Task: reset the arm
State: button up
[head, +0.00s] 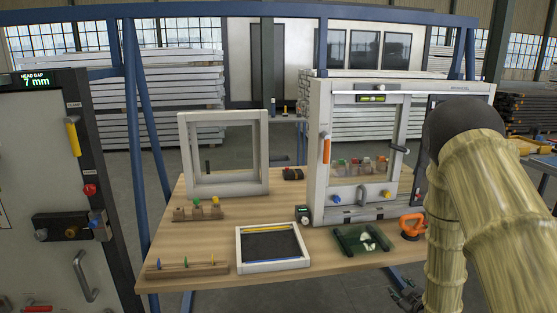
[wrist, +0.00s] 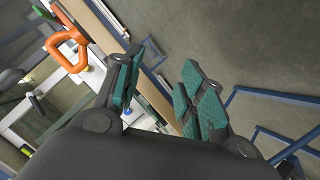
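My arm (head: 450,210), tan and ribbed with a dark joint cap, fills the right side of the head view and hangs down past the table's right front edge. Part of my gripper (head: 406,294) shows low beside it, below the table edge. In the wrist view my gripper (wrist: 162,68) has its two teal-padded fingers apart, with nothing between them. The floor and the table edge show behind the fingers.
The wooden table (head: 205,270) carries a white empty frame (head: 182,150), a white framed cabinet (head: 318,150), a shallow tray (head: 240,262), a green tray (head: 350,245) and an orange clamp-like handle (head: 412,226). A grey panel (head: 40,150) stands left. Blue posts (head: 133,100) surround the table.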

jog(key=s+a+f+m+g, duration=0.2)
jog(key=s+a+f+g, duration=0.25)
jog(key=s+f, duration=0.55)
jog(key=s+a+f+m+g, duration=0.3)
jog(key=s+a+f, duration=0.3)
jog(key=s, duration=0.7)
jog(key=s+a+f+m+g, duration=0.1)
jog(key=s+a+f+g, duration=0.1)
jog(key=s, duration=0.9)
jog(key=s+a+f+m+g+p, duration=0.1)
jog(key=s+a+f+g, duration=0.2)
jog(key=s, duration=0.8)
jog(key=shift+s+a+m+y, duration=0.3)
jog(key=shift+s+a+m, duration=0.1)
